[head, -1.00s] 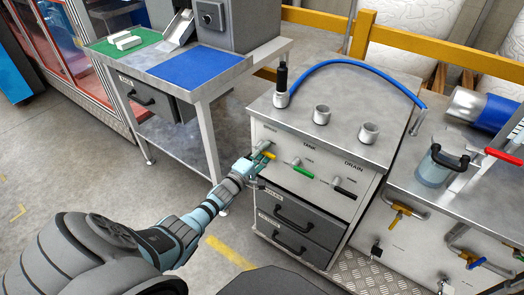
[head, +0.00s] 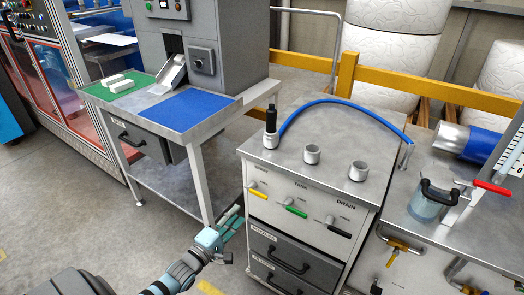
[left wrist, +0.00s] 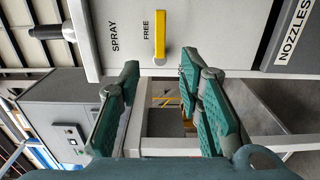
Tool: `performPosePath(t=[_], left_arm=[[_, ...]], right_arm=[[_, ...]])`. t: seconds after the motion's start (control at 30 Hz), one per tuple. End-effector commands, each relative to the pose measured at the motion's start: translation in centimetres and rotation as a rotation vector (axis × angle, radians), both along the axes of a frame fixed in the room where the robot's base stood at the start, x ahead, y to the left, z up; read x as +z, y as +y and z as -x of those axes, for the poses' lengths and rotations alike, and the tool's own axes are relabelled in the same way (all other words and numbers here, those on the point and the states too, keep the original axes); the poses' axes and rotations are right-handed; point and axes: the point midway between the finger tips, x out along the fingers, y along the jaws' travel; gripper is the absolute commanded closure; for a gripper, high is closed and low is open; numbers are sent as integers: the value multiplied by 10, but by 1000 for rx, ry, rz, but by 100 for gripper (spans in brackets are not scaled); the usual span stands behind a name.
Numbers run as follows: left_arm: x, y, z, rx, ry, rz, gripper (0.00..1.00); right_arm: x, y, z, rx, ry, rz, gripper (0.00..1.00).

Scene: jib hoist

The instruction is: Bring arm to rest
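My left gripper (head: 236,221) is low in the head view, its arm coming in from the bottom left. It is beside the left edge of the steel cabinet (head: 318,202), below and left of the yellow lever (head: 257,190). In the left wrist view, the green finger pads of this gripper (left wrist: 163,78) stand wide apart with nothing between them. There the yellow lever (left wrist: 160,36) is just beyond the fingertips, on the panel near the words SPRAY and FREE, and it is not touched. My right gripper is in neither view.
The cabinet also has a green lever (head: 295,211), a black lever (head: 338,232) and drawers (head: 285,258) below. A steel table (head: 190,132) with a blue mat stands behind left. Open floor (head: 70,215) lies to the left.

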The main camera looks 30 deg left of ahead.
Motion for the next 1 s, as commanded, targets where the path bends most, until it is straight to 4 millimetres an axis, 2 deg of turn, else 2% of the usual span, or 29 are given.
performPosePath(t=[0.17,0.27,0.33,0.37,0.4,0.47,0.5,0.57,0.6,0.67,0.7,0.8,0.83,0.9,1.0], left_arm=[[0,0,0,0,0,-2,67],[-3,0,0,2,13,-91,67],[-18,4,2,4,81,-288,67],[-35,10,6,3,144,-415,67],[-67,18,18,-14,259,-610,67],[-121,24,48,-84,459,-881,67],[-156,24,76,-165,594,-1037,67],[-203,18,126,-328,775,-1228,67],[-229,9,163,-457,876,-1322,67],[-260,-8,220,-665,999,-1424,67],[-275,-23,257,-799,1058,-1459,67],[-293,-63,335,-1044,1151,-1444,67],[-295,-74,352,-1084,1169,-1422,67],[-295,-97,379,-1134,1190,-1370,67],[-292,-117,391,-1152,1188,-1334,67]], right_arm=[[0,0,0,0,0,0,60],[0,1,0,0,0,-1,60],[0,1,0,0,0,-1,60],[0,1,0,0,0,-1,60],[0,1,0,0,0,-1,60],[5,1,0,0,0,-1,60],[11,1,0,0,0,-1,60],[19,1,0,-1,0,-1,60],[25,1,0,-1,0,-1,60],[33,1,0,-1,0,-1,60],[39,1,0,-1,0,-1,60],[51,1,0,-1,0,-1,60],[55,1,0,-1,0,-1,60],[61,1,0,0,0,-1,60],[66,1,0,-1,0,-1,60]])
